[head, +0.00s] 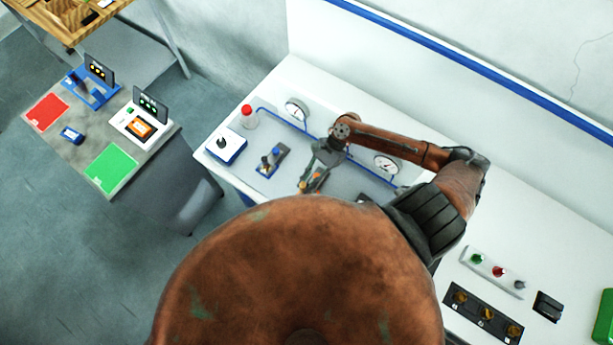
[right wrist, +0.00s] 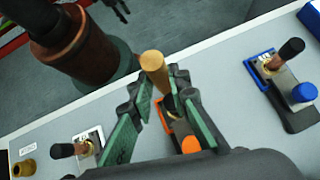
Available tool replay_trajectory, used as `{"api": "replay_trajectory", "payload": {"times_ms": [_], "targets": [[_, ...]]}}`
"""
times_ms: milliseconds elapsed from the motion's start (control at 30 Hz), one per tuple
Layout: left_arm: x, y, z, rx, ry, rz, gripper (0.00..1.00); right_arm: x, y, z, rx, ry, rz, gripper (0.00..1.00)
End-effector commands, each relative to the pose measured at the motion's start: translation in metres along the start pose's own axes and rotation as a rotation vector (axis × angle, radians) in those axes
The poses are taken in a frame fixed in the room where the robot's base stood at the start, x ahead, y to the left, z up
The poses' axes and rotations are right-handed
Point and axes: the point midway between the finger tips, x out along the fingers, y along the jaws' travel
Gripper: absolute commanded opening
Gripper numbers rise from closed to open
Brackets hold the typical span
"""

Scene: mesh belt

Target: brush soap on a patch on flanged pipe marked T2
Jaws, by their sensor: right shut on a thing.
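My right gripper (head: 313,178) is low over the light grey panel of the bench, beside the blue pipe line (head: 285,121). An orange part (right wrist: 188,142) shows by the fingers. I cannot make out a T2 mark, a flanged pipe or a soap patch; my own brown body hides part of the bench. My left gripper is out of view.
A black-handled lever (right wrist: 290,50) stands right of the gripper, another lever (right wrist: 65,151) left. Button strip (head: 492,272) sits at right.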

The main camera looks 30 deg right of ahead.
Motion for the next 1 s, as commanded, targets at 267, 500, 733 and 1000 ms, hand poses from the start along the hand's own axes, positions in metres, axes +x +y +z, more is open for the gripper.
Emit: {"api": "replay_trajectory", "payload": {"times_ms": [267, 500, 733, 1000], "targets": [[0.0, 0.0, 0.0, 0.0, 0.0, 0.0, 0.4, 0.001, 0.001, -0.001, 0.0, 0.0, 0.0, 0.0], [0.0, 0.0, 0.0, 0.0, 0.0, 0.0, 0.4, -0.001, 0.009, -0.002, 0.0, 0.0, 0.0, 0.0], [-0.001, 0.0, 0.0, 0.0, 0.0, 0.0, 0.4, -0.001, 0.01, -0.002, 0.0, -0.001, -0.001, 0.0], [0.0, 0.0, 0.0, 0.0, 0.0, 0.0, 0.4, 0.001, 0.001, -0.001, 0.0, -0.001, 0.0, 0.0]]}}
